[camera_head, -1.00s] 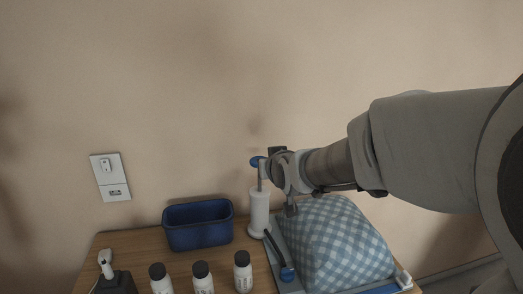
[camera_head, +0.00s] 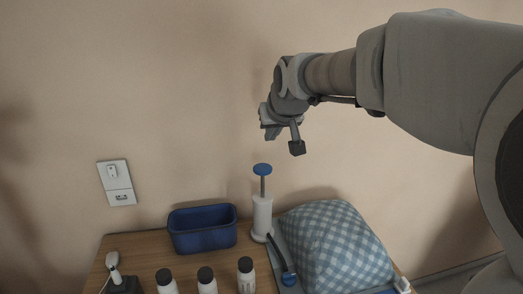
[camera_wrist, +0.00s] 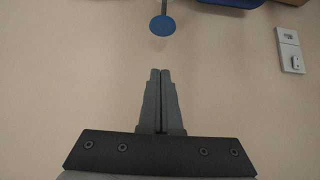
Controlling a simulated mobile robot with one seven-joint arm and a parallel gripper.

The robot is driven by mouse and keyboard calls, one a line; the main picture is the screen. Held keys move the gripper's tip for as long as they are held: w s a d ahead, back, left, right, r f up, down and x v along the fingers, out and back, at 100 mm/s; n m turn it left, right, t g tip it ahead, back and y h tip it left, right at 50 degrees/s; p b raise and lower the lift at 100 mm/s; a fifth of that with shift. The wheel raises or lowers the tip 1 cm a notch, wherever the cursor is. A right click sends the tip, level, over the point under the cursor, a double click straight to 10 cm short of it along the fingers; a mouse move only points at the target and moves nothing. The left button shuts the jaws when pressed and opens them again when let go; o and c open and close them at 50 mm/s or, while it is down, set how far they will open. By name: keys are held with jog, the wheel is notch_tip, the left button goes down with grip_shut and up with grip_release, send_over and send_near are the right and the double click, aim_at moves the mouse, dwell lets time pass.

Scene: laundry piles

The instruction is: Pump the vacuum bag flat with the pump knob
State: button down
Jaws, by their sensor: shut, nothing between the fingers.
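The pump is a white upright cylinder (camera_head: 262,214) with a thin grey rod drawn up and a round blue pump knob (camera_head: 262,169) on top. The knob also shows at the top of the wrist view (camera_wrist: 162,25), beyond my fingertips. A dark hose runs from the pump's foot to a blue valve on the vacuum bag (camera_head: 335,245). The bag is puffed up around blue-and-white checked cloth. My gripper (camera_head: 268,132) hangs above the knob, apart from it. In the wrist view my fingers (camera_wrist: 160,72) are pressed together, with nothing between them.
A blue bin (camera_head: 203,230) stands left of the pump on the wooden table (camera_head: 140,250). Several white bottles with black caps (camera_head: 206,280) line the front. The wall behind carries a switch plate (camera_head: 117,183).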

jog(key=shift+f, duration=0.1)
send_over(263, 188)
jog(key=s, duration=0.1)
jog(key=f, duration=0.6)
jog(key=shift+s+d+f+b, duration=0.1)
jog(key=shift+d+f+b, duration=0.2)
jog(key=shift+f, duration=0.1)
notch_tip(263, 188, down, 3)
jog(key=shift+a+f+b, duration=0.1)
jog(key=shift+f+b, duration=0.1)
jog(key=shift+b, duration=0.1)
jog(key=shift+f, duration=0.4)
notch_tip(263, 188, down, 8)
jog(key=b, duration=0.6)
jog(key=shift+f, duration=0.15)
